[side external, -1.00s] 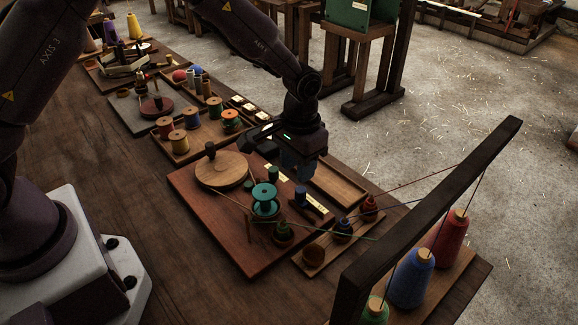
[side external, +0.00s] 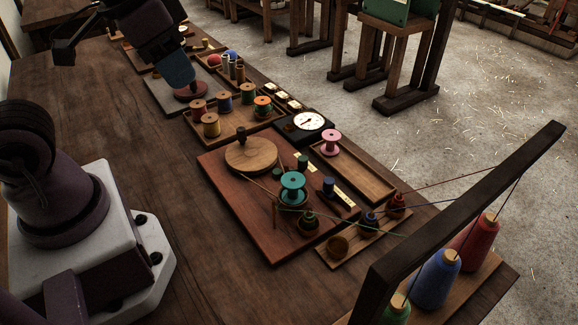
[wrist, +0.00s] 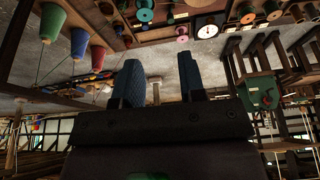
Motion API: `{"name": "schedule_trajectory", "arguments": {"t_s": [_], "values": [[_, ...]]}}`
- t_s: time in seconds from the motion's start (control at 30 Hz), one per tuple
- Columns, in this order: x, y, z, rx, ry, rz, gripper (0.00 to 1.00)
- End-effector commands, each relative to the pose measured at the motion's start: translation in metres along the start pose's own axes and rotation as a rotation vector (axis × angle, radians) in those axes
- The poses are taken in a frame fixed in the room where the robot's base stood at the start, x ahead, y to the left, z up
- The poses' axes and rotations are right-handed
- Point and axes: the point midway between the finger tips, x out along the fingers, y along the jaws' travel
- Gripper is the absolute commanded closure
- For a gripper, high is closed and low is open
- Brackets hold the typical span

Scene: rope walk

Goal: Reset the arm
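My gripper (side external: 176,72) is raised at the upper left in the side view, away from the turntable board. In the wrist view, its two blue fingers (wrist: 160,62) stand apart with nothing between them. A pink spool (side external: 331,142) stands upright at the far end of a wooden tray (side external: 368,183). A teal spool (side external: 293,186) sits on the reddish board (side external: 235,198), beside a round wooden disc (side external: 251,155). The wrist view also shows the pink spool (wrist: 182,32), well away from the fingers.
A white-faced dial (side external: 309,121) stands beside the pink spool. Colored spools fill a tray (side external: 240,132) behind the board. A dark beam (side external: 465,205) with threads and blue (side external: 437,280) and red (side external: 476,243) cones stands at the right. Bare table lies left of the board.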

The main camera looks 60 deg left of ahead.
Motion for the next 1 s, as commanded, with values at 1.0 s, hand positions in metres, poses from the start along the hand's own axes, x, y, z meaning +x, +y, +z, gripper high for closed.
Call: {"name": "schedule_trajectory", "arguments": {"t_s": [1.0], "values": [[-0.028, -0.006, 0.004, -0.030, 0.146, -0.012, 0.63]]}}
